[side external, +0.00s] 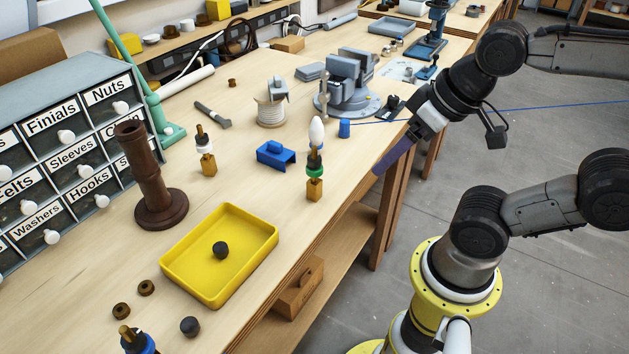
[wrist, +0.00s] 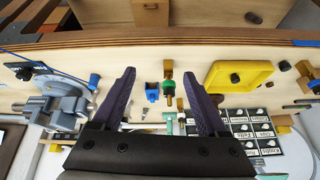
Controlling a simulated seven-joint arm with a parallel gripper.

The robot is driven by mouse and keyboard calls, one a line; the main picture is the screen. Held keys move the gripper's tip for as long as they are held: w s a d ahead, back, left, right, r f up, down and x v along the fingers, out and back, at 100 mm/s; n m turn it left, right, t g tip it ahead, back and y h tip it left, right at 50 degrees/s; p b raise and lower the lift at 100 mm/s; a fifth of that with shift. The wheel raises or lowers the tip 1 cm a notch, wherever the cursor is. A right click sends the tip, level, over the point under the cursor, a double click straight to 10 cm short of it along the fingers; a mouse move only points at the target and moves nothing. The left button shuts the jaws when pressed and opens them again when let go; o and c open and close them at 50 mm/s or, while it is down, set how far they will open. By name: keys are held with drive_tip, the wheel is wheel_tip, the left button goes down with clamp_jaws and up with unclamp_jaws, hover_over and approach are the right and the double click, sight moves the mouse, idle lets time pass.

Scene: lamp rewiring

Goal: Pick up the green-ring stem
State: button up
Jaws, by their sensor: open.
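In the wrist view the green-ring stem (wrist: 169,86) shows between the purple fingers, closer to the right one. My gripper (side external: 380,168) is to the right of the stem in the side view, near the table's front edge and apart from it. In the wrist view my gripper (wrist: 159,73) has its fingers wide apart, with nothing held between them.
A blue bracket (side external: 276,155) lies left of the stem, and a small blue cylinder (side external: 344,128) stands behind it. A yellow tray (side external: 190,285) lies toward the front left. A black-collared brass stem (side external: 207,158), a wire spool (side external: 270,113) and a grey vise (side external: 350,75) stand farther back.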

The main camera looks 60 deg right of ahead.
drive_tip(key=m, duration=0.2)
wheel_tip(320, 180, up, 4)
drive_tip(key=m+g, duration=0.5)
drive_tip(key=m, duration=1.5)
hover_over(314, 181)
drive_tip(key=shift+w+d, duration=0.1)
drive_tip(key=shift+w, duration=0.2)
drive_tip(key=shift+g, duration=0.3)
wheel_tip(314, 181, down, 9)
drive_tip(key=shift+s+d+f, duration=0.1)
drive_tip(key=shift+d+f, duration=0.05)
drive_tip(key=shift+f, duration=1.2)
drive_tip(key=shift+s+d+f, duration=0.1)
drive_tip(key=shift+f, duration=1.25)
clamp_jaws()
